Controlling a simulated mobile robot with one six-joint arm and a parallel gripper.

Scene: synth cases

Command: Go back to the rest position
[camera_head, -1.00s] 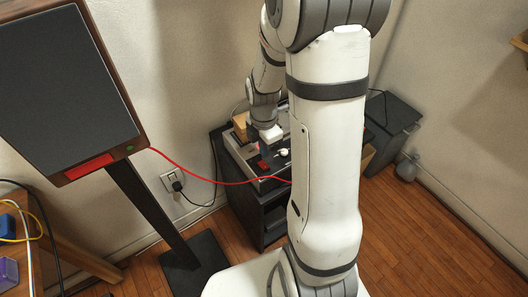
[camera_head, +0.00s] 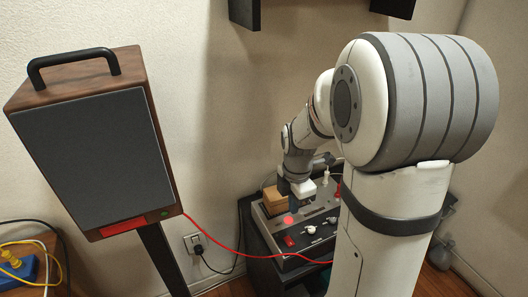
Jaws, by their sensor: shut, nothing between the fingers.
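My gripper (camera_head: 291,203) points down over a grey control box with knobs (camera_head: 312,228), on a dark cabinet behind my large upper arm. Its fingers are small and partly hidden in the picture, and they look shut with nothing held. I cannot tell whether the fingertips touch the box. A pinkish-red lit spot (camera_head: 288,219) shows on the box just below them. My arm is bent over at the top and reaches down and away to the box.
A wooden speaker (camera_head: 85,150) with a black handle stands at the left. A red cable (camera_head: 212,240) runs from it towards the box. A plug sits in a wall socket (camera_head: 195,243). A dark shelf (camera_head: 243,12) hangs above. A table corner is at lower left.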

